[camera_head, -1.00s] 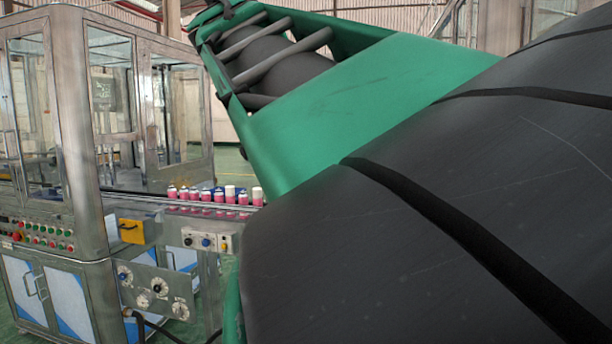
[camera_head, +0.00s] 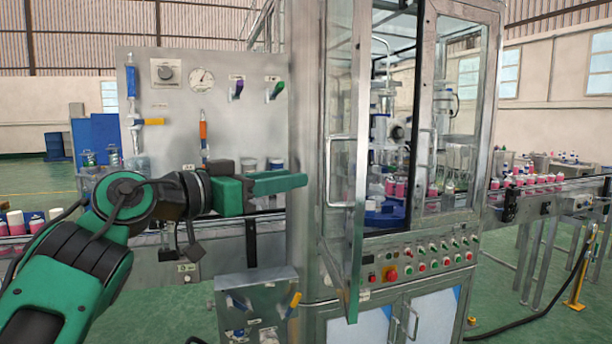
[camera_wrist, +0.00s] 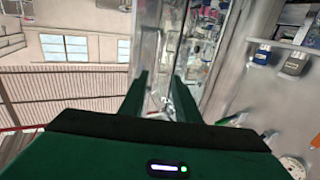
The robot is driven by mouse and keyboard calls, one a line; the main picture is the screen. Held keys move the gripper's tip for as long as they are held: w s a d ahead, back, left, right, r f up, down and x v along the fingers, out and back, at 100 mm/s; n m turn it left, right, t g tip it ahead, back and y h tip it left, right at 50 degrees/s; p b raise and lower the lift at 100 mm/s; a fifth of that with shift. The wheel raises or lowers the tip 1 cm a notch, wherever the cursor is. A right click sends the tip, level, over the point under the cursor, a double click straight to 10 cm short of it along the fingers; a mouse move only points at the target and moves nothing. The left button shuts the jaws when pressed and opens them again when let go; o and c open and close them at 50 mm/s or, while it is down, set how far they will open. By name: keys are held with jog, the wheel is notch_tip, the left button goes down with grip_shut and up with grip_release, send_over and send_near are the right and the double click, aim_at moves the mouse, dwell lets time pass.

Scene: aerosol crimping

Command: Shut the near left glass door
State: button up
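The near left glass door (camera_head: 341,115) stands open in the head view. Its metal-framed pane swings out from the cabinet towards me, showing nearly edge-on, with a bar handle (camera_head: 333,172) on it. My gripper (camera_head: 292,182) is left of the door, at about handle height, with its fingers pointing right. No contact with the door shows, and how far apart they are in depth is hard to tell. In the wrist view the two green fingers (camera_wrist: 160,97) are parted with nothing held between them. Blurred metal framing shows beyond them; I cannot tell which part it is.
The right glass door (camera_head: 450,110) lies in the cabinet front, above a button panel (camera_head: 425,262). A gauge panel (camera_head: 215,110) stands behind my gripper. A conveyor (camera_head: 560,190) with pink cans leaves to the right. Green floor (camera_head: 150,310) is clear at lower left.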

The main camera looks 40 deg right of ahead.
aim_at(327, 173)
jog(key=d, duration=0.7)
jog(key=w+d, duration=0.1)
jog(key=d, duration=0.2)
jog(key=shift+d, duration=0.4)
grip_shut()
